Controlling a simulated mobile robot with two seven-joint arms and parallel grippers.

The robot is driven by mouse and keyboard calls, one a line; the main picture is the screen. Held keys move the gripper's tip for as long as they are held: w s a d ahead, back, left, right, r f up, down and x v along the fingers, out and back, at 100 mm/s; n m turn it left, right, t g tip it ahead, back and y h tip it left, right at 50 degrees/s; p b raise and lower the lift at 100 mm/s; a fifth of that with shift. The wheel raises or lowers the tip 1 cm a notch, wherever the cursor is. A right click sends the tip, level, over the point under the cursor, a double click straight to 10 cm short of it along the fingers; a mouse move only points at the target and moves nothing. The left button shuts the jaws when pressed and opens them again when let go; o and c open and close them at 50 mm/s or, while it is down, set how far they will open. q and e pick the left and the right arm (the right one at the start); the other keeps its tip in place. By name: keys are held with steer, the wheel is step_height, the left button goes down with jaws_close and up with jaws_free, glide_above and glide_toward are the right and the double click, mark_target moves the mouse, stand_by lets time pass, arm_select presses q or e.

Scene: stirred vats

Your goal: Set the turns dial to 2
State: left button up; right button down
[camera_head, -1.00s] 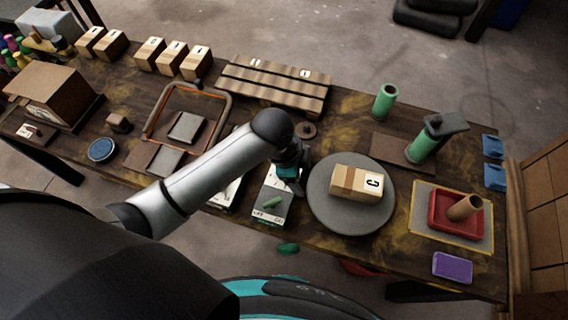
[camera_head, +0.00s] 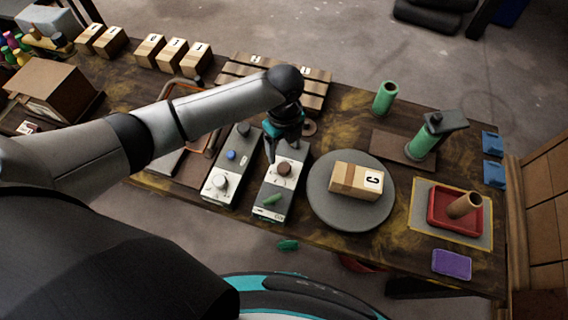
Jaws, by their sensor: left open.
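Two grey control boxes lie side by side at the table's front edge. The right box (camera_head: 268,213) has a brown round dial (camera_head: 285,168) on a pale plate and a green piece (camera_head: 272,199) below it. The left box (camera_head: 214,197) has a white dial (camera_head: 220,182), a blue button (camera_head: 231,155) and a dark knob (camera_head: 243,130). The markings are too small for me to tell which is the turns dial. My left gripper (camera_head: 283,150) is open and empty, pointing down just behind the brown dial. My right gripper is not in view.
A round grey turntable (camera_head: 325,211) with a wooden block (camera_head: 345,181) stands right of the boxes. A slatted wooden rack (camera_head: 318,88) is behind my gripper. A red tray (camera_head: 440,217) and green cylinders (camera_head: 384,98) are further right.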

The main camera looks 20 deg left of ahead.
mark_target(284, 167)
arm_select(q)
step_height(284, 167, down, 8)
steer(key=shift+f+b, duration=0.25)
steer(key=shift+b, duration=0.6)
jaws_close()
